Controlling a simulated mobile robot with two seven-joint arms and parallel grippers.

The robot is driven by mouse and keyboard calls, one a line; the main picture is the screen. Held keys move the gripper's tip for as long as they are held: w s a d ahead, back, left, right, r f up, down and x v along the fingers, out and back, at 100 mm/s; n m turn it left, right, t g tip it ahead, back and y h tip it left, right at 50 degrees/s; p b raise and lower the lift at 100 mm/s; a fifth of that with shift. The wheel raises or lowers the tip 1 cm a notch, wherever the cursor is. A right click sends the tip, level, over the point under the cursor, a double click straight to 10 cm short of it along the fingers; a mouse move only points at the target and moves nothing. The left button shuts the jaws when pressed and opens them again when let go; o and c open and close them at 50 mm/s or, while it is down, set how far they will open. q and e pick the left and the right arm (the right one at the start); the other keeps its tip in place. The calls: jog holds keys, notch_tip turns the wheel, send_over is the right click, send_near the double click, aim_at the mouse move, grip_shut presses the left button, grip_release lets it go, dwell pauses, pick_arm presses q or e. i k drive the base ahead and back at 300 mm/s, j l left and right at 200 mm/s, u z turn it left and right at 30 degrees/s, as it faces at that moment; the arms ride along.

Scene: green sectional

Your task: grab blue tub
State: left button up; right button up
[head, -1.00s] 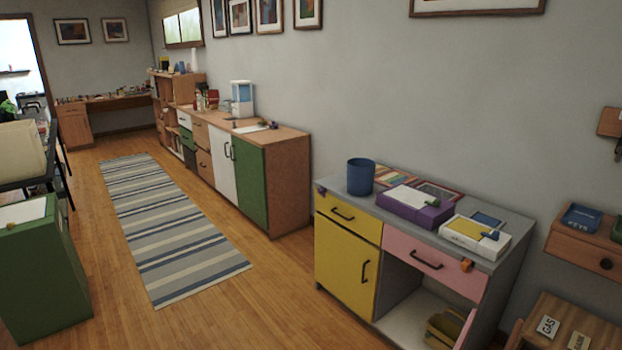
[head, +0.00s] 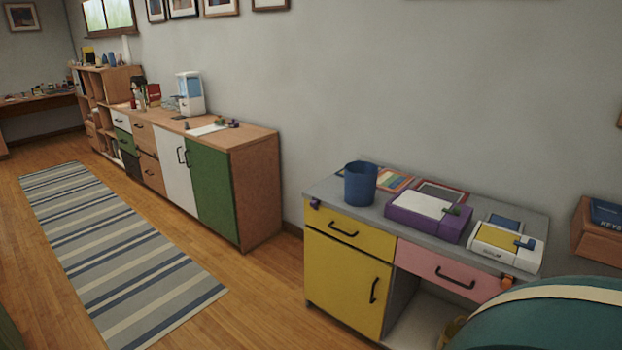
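The blue tub (head: 361,185) is a round, open-topped container. It stands upright on the left part of the grey desk top (head: 325,187), above the yellow drawer. Neither of my grippers shows in the head view, and nothing is touching the tub.
A purple box (head: 428,217) and a white and yellow box (head: 503,246) lie right of the tub. A teal rounded thing with a cream band (head: 545,318) covers the lower right corner. A wooden cabinet (head: 258,190) stands left of the desk. Floor (head: 255,300) before the desk is clear.

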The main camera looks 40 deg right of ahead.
aim_at(360, 189)
jog(key=i+z, duration=0.75)
jog(key=i+j+z, duration=0.2)
jog(key=i+z, duration=0.45)
jog(key=z, duration=0.2)
jog(key=i+j+z, duration=0.15)
jog(key=i+z, duration=0.15)
jog(key=z, duration=0.15)
jog(key=i+j+z, duration=0.25)
jog(key=z, duration=0.25)
jog(key=i, duration=0.05)
